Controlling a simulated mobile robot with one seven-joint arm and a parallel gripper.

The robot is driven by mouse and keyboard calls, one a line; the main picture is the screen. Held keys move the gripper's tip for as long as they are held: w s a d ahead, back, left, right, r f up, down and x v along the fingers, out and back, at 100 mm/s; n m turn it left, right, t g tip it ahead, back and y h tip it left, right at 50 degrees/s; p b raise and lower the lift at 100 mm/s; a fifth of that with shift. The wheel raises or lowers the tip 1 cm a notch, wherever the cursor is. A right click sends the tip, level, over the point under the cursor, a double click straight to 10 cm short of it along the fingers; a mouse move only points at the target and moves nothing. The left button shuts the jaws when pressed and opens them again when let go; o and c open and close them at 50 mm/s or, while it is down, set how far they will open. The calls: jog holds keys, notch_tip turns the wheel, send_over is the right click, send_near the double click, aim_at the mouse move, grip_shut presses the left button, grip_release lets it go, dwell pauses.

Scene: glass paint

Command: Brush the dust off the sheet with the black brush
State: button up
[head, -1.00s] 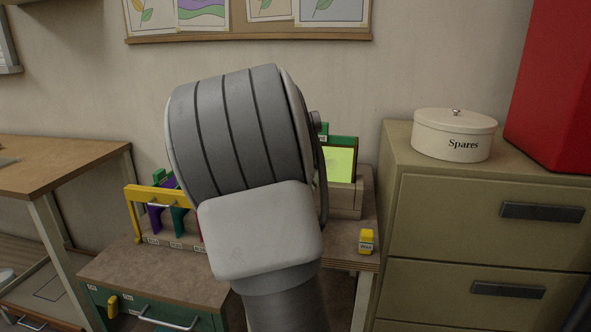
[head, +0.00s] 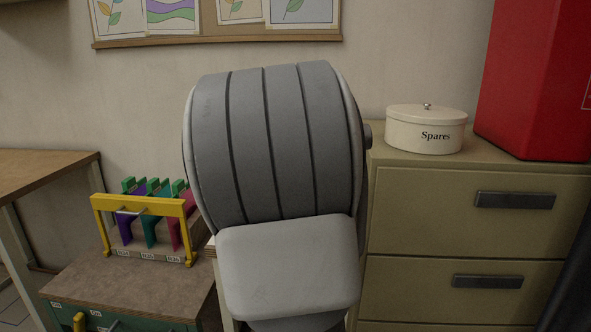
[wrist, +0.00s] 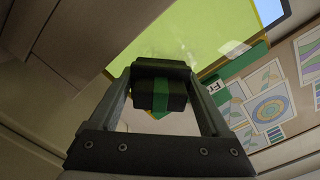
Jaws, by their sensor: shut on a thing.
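In the wrist view my gripper (wrist: 161,72) is shut on a dark block with a green strip across it, which looks like the black brush (wrist: 145,97). Its bristles cannot be made out. A see-through yellow-green sheet (wrist: 185,35) fills the upper part of that view, close beyond the fingertips. I cannot tell whether the brush touches it, and no dust can be told for certain. In the head view my arm hides the gripper, the brush and the sheet.
A yellow-barred rack (head: 140,205) with coloured upright pieces stands on a low bench (head: 130,285) at left. A drawer cabinet (head: 455,240) at right carries a lidded "Spares" tin (head: 425,130) and a red box (head: 535,80). Pictures (wrist: 270,105) hang on the wall.

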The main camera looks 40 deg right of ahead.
jog(key=shift+s+d+b, duration=0.8)
jog(key=shift+s+b, duration=0.1)
jog(key=shift+w+a+r, duration=0.1)
jog(key=shift+a, duration=0.05)
jog(key=shift+w+a+p, duration=0.6)
jog(key=shift+w+a, duration=0.6)
jog(key=shift+w, duration=0.25)
jog(key=shift+w+a+p, duration=0.6)
jog(key=shift+w+a, duration=0.55)
jog(key=shift+w, duration=0.25)
jog(key=shift+w+a+p, duration=0.6)
jog(key=shift+w+a, duration=0.6)
jog(key=shift+w, duration=0.25)
jog(key=shift+p+v, duration=0.35)
jog(key=shift+v, duration=2.65)
jog(key=shift+a, duration=0.1)
jog(key=v, duration=0.2)
jog(key=shift+s+a, duration=0.25)
jog(key=shift+a, duration=0.05)
